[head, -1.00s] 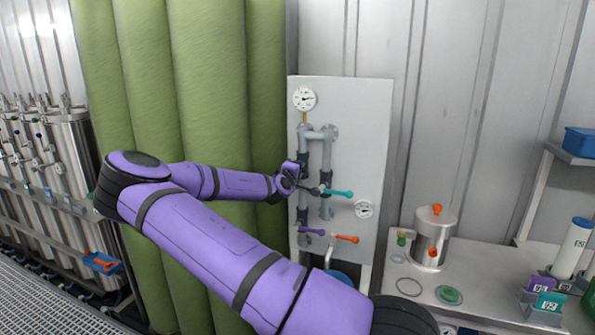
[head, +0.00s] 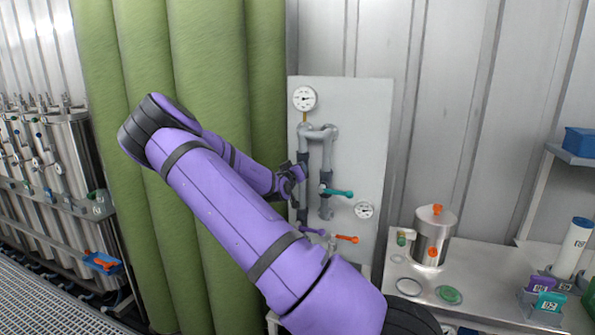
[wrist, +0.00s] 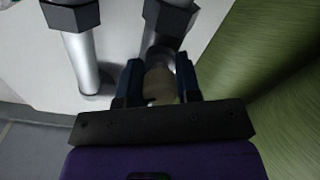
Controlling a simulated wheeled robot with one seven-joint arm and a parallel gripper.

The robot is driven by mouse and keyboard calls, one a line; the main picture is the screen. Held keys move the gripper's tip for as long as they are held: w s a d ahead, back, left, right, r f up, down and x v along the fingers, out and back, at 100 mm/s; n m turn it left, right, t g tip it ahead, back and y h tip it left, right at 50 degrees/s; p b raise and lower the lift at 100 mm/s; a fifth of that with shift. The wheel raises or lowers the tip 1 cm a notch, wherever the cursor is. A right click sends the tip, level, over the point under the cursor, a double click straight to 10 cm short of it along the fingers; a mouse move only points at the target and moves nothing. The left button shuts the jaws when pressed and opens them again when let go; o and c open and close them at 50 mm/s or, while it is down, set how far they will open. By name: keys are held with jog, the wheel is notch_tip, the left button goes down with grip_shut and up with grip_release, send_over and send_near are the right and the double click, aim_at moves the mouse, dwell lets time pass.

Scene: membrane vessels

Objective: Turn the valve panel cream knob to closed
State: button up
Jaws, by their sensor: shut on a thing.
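The valve panel (head: 362,110) stands upright at the centre of the head view, with grey pipes and coloured handles. My gripper (head: 302,166) is at the panel's left pipe. In the wrist view my gripper (wrist: 158,78) has its two dark fingers on either side of a rounded cream knob (wrist: 160,88) and is shut on it. The knob sits by a grey pipe. In the head view the knob is hidden behind my gripper, and its exact angle cannot be told.
A teal handle (head: 338,193) is close to the right of my gripper. A purple handle (head: 311,230) and an orange handle (head: 346,239) are below. Green hanging columns (head: 205,60) stand left of the panel. A bench (head: 408,272) with a steel vessel (head: 434,232) is at right.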

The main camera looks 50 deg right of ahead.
jog(key=m, duration=0.3)
jog(key=shift+m, duration=2.1)
jog(key=o, duration=0.9)
jog(key=shift+a, duration=0.15)
jog(key=v, duration=1)
jog(key=shift+s+a+f, duration=0.1)
jog(key=shift+s+a, duration=0.05)
jog(key=shift+a, duration=0.1)
